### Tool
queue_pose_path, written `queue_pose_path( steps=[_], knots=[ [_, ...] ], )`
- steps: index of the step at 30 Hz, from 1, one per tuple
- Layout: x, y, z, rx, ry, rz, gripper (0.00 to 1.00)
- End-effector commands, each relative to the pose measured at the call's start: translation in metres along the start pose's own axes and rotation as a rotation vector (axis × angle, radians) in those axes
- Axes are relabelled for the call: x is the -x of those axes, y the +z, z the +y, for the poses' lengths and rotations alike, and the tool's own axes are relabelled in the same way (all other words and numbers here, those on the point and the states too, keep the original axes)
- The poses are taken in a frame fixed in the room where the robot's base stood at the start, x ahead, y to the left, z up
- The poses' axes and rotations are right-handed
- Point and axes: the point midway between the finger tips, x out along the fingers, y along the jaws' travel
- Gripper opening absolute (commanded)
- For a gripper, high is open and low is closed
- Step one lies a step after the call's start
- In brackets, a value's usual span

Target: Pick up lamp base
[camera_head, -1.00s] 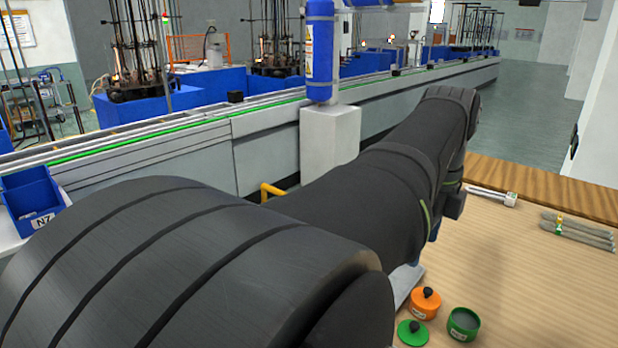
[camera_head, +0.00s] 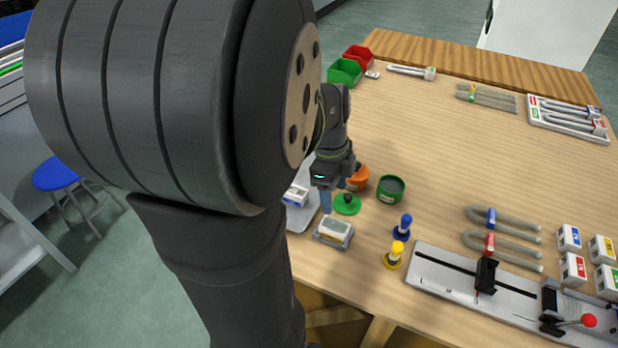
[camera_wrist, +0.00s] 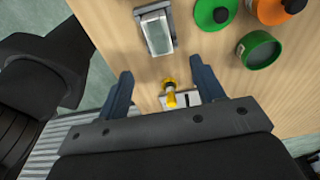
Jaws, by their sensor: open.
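Several small white blocks with blue, yellow, red and green labels (camera_head: 568,237) stand at the right edge of the table and look like lamp bases. A similar blue-labelled block (camera_head: 297,195) sits on a pale tray at the left. I cannot tell which one the task names. My gripper (camera_head: 325,200) points down over the left part of the table, away from the right-hand blocks. In the wrist view its two fingers (camera_wrist: 163,88) are spread, with no object held. A yellow peg (camera_wrist: 171,95) shows below, between them.
A blue peg (camera_head: 402,228) and slotted rail (camera_head: 450,279) are to the right. The table's middle is clear.

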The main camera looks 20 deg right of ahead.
Motion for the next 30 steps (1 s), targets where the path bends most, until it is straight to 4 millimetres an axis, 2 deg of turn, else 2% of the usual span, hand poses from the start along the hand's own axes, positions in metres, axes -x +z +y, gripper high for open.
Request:
queue_pose_path(
  steps=[3,9,17,24,30],
  knots=[
    [-0.028,0.000,0.001,0.000,0.007,0.001,0.62],
    [-0.061,0.000,0.001,-0.001,0.005,0.001,0.62],
    [-0.079,0.001,0.001,0.000,0.003,0.001,0.62],
    [-0.112,0.005,0.002,0.000,0.004,0.001,0.62],
    [-0.122,0.005,0.002,-0.001,0.002,0.000,0.62]
  ],
)
